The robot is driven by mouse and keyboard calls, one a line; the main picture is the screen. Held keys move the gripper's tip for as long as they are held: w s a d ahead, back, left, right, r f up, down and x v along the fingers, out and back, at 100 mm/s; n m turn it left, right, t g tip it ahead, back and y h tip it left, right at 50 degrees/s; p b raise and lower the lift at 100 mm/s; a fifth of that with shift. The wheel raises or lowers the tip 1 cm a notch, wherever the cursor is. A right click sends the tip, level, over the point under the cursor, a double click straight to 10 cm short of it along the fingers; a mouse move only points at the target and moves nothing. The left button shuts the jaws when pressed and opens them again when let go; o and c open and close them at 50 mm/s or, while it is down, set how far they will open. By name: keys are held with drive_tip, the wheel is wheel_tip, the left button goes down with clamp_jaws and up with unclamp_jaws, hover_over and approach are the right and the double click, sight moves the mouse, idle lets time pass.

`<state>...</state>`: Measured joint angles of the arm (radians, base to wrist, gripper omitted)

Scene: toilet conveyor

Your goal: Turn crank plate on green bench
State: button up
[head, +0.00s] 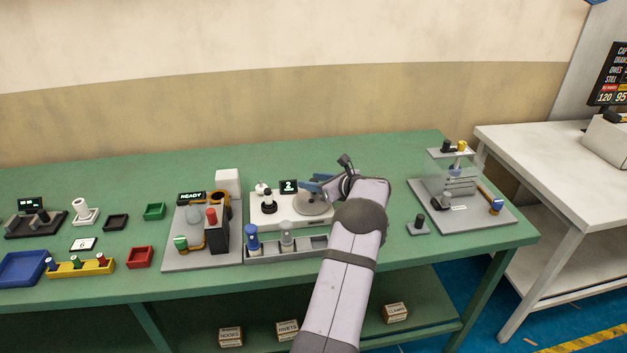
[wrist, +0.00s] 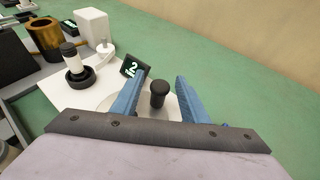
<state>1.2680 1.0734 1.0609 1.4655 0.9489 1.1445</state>
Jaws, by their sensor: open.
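The crank plate is a grey round disc (head: 308,205) on a white-topped station on the green bench (head: 392,158). An upright dark knob (wrist: 158,94) stands on it in the wrist view. My gripper (head: 314,186) is over the plate in the head view, and its blue fingers partly cover the disc. In the wrist view my gripper (wrist: 160,80) is open, with one finger on each side of the knob and a gap to each. Much of the disc is hidden by my gripper in the wrist view.
A small display (wrist: 134,66) reading 2 stands beside the plate. A white-and-black post (wrist: 74,62) is left of it. A grey tray (head: 262,254) with blue and grey pegs lies in front.

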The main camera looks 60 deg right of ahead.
clamp_jaws()
drive_tip(key=shift+w, duration=0.1)
drive_tip(key=shift+w+r+n+y, duration=0.1)
drive_tip(key=shift+w+n+y, duration=0.05)
drive_tip(key=shift+n+y, duration=0.4)
drive_tip(key=shift+a+n+y, duration=0.1)
drive_tip(key=shift+n+y, duration=0.15)
drive_tip(key=shift+y, duration=0.1)
unclamp_jaws()
